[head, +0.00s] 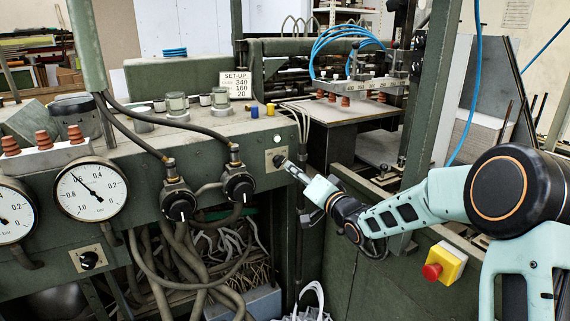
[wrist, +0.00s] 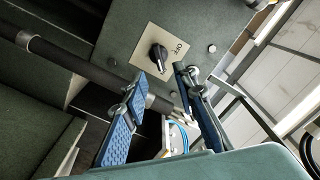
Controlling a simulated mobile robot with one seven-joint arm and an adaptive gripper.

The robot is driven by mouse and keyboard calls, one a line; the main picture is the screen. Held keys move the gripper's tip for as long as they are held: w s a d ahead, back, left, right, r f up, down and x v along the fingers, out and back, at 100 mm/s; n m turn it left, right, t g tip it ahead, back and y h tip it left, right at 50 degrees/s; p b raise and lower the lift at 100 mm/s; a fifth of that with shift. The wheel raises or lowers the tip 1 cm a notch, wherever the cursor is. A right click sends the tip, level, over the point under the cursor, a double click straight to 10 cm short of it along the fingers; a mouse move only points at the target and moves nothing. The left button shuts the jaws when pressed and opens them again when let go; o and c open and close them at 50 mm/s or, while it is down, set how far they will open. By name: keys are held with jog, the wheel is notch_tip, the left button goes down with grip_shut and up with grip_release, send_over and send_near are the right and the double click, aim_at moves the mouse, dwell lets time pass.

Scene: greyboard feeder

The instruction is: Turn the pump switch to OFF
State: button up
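A black rotary switch knob (wrist: 158,57) sits on a pale square plate (wrist: 143,48) in the wrist view, with short lettering beside it that looks like OFF. In the head view this plate (head: 270,156) is on the green machine's front, right of the gauges, with the knob partly hidden by my gripper (head: 287,164). My gripper's two blue-padded fingers (wrist: 160,76) are apart and empty in the wrist view. They point at the knob, one on each side of its lower end; I cannot tell whether they touch it. A second black knob (head: 88,260) is on a plate at lower left.
Two dial gauges (head: 90,190) and two black regulators (head: 238,184) with hoses are left of the switch. A dark hose or bar (wrist: 75,60) passes close to the plate. A yellow box with a red button (head: 443,262) is below my arm.

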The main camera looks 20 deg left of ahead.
aim_at(283, 161)
jog(key=x, duration=0.7)
jog(key=shift+w, duration=0.1)
jog(key=shift+c, duration=0.3)
grip_shut()
